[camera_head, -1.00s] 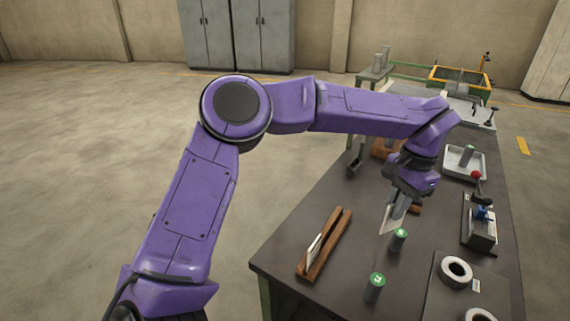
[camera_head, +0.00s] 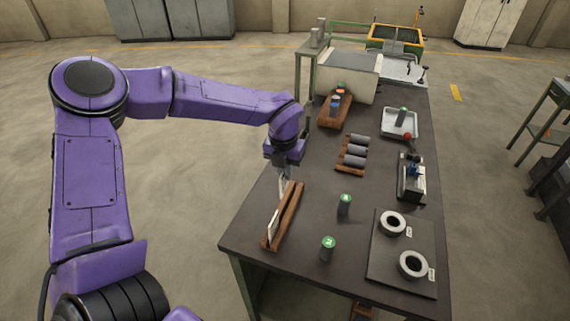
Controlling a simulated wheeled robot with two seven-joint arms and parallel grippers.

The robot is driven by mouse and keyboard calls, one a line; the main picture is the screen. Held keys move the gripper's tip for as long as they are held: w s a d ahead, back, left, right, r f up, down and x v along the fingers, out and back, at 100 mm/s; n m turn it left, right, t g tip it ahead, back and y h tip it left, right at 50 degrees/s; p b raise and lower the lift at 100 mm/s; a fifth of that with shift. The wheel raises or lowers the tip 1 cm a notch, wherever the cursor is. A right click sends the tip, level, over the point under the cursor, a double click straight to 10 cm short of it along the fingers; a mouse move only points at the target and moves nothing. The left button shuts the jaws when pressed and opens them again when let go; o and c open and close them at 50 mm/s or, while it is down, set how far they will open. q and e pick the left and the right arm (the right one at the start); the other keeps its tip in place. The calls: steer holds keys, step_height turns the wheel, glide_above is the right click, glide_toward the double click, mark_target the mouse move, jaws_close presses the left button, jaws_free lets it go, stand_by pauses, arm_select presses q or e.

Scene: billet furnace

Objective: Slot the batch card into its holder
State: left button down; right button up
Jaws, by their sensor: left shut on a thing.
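The card holder (camera_head: 289,217) is a long brown wooden rack with a slot, lying near the left edge of the dark table. One white card (camera_head: 273,226) stands tilted in its near part. My left gripper (camera_head: 285,175) is above the far end of the holder, pointing down. It is shut on the batch card (camera_head: 283,186), a pale piece mostly hidden by the fingers and seen edge-on. I cannot tell whether its lower edge is inside the slot or just above it. My right gripper is not in view.
Two green-topped cylinders (camera_head: 344,205) (camera_head: 328,248) stand right of the holder. Behind are a rack of grey billets (camera_head: 354,155), a wooden tray (camera_head: 335,112) and a white tray (camera_head: 399,123). A dark plate with rings (camera_head: 402,283) lies at the near right.

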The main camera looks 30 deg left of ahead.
mark_target(285, 186)
arm_select(q)
steer(key=shift+f+b, duration=2.8)
steer(key=shift+f, duration=0.5)
steer(key=shift+w+a, duration=0.1)
steer(key=shift+f+b, duration=1.4)
steer(key=shift+f, duration=0.8)
steer(key=c, duration=1.1)
jaws_free()
steer(key=r, duration=0.3)
steer(key=r+b, duration=0.1)
steer(key=r, duration=0.3)
steer(key=s+r, duration=0.1)
steer(key=r, duration=0.2)
steer(key=shift+d+r+b, duration=0.2)
steer(key=shift+r+b, duration=0.05)
steer(key=shift+b, duration=0.05)
